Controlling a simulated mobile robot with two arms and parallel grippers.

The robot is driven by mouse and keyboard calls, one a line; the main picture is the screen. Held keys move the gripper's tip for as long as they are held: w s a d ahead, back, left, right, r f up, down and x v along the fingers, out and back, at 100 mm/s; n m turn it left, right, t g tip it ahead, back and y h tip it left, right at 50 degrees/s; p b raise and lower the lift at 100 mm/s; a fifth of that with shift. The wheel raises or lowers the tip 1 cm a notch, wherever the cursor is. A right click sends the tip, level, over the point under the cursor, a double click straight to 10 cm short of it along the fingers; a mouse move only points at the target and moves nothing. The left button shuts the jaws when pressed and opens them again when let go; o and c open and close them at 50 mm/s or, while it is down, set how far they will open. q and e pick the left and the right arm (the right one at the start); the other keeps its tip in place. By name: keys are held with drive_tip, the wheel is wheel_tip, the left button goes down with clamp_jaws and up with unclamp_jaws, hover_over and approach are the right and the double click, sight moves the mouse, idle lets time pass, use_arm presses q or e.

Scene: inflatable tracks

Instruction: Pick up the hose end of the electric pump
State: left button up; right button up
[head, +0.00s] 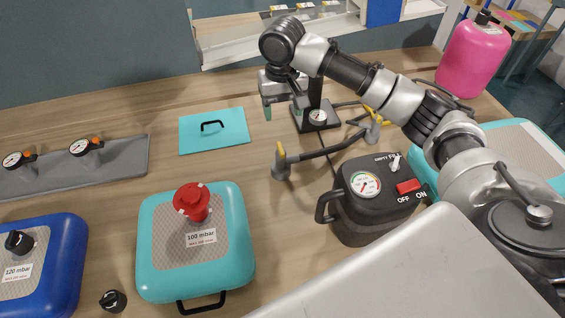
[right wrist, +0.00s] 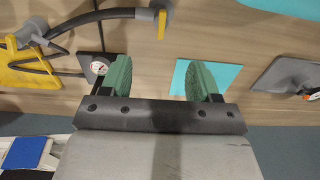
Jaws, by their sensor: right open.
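The electric pump (head: 372,205) is a dark box with a dial and a red switch, standing right of centre in the head view. A black hose (head: 325,150) lies behind it, with a grey end fitting with a yellow lever (head: 281,165) at its left end. That fitting also shows at the top of the right wrist view (right wrist: 160,16). My right gripper (head: 286,108) is open and empty above the table, behind the fitting and apart from it. Its green fingers (right wrist: 158,80) are spread in the right wrist view. My left gripper is out of view.
A small gauge stand (head: 317,117) and a yellow hand pump (right wrist: 30,70) are close to my right gripper. A turquoise sheet with a black handle (head: 214,130) lies to the left. A turquoise pad with a red valve (head: 160,255) stands in front. Bare table lies between pad and fitting.

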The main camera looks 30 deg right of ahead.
sight(281, 148)
drive_tip(key=f+b, duration=0.3)
drive_tip(key=f, duration=0.1)
drive_tip(key=shift+w+f, duration=0.15)
drive_tip(key=shift+w, duration=0.05)
drive_tip(key=shift+f, duration=0.3)
wheel_tip(281, 148, down, 4)
drive_tip(key=shift+f, duration=0.2)
drive_tip(key=f+p, duration=0.1)
drive_tip(key=f, duration=0.4)
drive_tip(key=shift+w+f+p, duration=0.2)
drive_tip(key=shift+f+p, duration=0.15)
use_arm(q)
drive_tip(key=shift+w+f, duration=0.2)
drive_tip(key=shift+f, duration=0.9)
use_arm(e)
clamp_jaws()
